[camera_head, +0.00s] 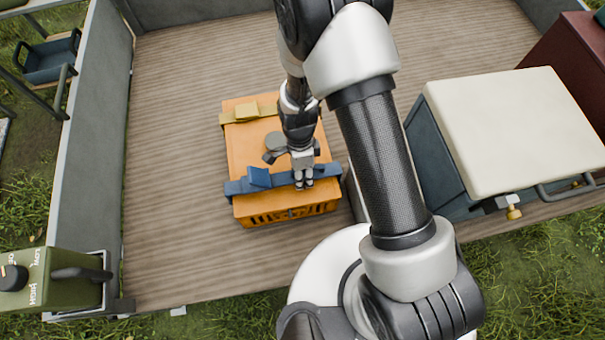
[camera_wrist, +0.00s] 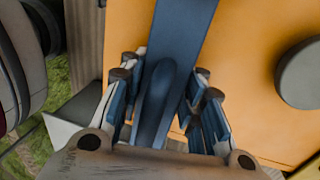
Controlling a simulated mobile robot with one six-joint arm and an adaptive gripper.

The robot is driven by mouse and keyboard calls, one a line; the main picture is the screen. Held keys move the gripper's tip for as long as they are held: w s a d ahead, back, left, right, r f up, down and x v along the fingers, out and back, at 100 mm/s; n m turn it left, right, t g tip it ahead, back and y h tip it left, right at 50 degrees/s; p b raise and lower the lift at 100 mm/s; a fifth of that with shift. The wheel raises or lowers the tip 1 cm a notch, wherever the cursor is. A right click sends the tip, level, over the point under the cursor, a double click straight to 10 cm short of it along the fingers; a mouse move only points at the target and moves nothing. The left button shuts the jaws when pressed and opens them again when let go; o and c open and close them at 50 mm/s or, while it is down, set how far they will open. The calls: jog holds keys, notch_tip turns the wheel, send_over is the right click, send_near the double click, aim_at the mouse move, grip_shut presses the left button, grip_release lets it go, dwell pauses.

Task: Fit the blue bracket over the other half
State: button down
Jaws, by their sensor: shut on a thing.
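The orange case (camera_head: 285,212) lies on the wooden deck, with a blue bracket (camera_head: 238,187) running across its top near the front edge. A raised blue block (camera_head: 259,177) stands tilted on the bracket's left part. My gripper (camera_head: 303,183) points down at the bracket's right part. In the wrist view, the blue bracket (camera_wrist: 185,30) runs from the top edge down between the fingers. My gripper (camera_wrist: 163,95) is shut on a rounded raised blue part there. The fingers partly hide this part, and I cannot tell whether the two halves are joined.
A yellow strap (camera_head: 235,116) crosses the case's far end. A round grey cap (camera_head: 277,142) sits on its lid. A dark cooler with a cream lid (camera_head: 515,130) stands to the right. The deck (camera_head: 170,200) is clear on the left, bounded by a grey wall (camera_head: 90,150).

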jog(key=shift+f, duration=0.1)
jog(key=c, duration=1)
grip_release()
jog(key=shift+c, duration=0.2)
jog(key=v, duration=1.2)
